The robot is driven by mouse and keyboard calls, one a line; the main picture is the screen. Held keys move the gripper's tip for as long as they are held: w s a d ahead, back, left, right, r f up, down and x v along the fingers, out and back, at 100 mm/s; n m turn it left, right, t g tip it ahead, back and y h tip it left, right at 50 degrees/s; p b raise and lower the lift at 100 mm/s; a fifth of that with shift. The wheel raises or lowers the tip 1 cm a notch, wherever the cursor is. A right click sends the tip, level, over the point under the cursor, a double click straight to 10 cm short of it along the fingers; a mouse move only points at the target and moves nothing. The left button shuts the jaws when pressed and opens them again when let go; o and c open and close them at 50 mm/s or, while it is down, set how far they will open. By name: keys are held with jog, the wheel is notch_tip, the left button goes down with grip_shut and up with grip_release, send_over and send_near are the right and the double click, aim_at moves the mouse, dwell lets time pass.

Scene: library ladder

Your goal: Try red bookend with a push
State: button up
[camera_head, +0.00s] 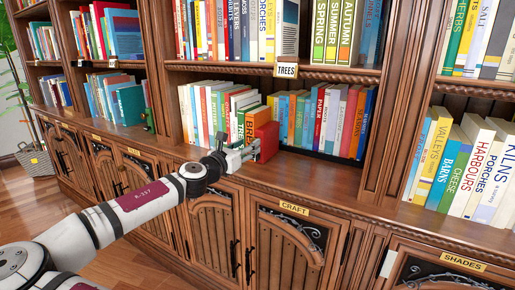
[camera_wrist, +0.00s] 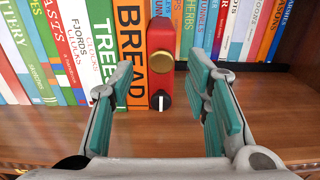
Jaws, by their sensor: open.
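The red bookend (camera_head: 266,141) stands upright on the lower shelf, against the right end of a row of books. In the wrist view the bookend (camera_wrist: 161,60) shows a round brass knob above a small black dial with a white mark. An orange book titled BREAD (camera_wrist: 131,50) stands directly to its left. My gripper (camera_head: 246,153) is in front of the bookend at the shelf's front edge. In the wrist view my gripper (camera_wrist: 160,112) is open and empty, with teal pads on both fingers. The bookend lies between and beyond the fingers; contact cannot be told.
More books (camera_head: 318,120) stand behind and right of the bookend. Bare shelf board (camera_head: 315,172) lies to the right. Cabinet doors with a CRAFT label (camera_head: 294,208) are below. A TREES label (camera_head: 287,70) hangs on the shelf above. A basket (camera_head: 35,160) stands at far left.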

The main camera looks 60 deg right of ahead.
jog(key=a+p, duration=0.1)
jog(key=a, duration=0.3)
jog(key=shift+s+a, duration=0.1)
jog(key=shift+s, duration=0.1)
dwell(0.6)
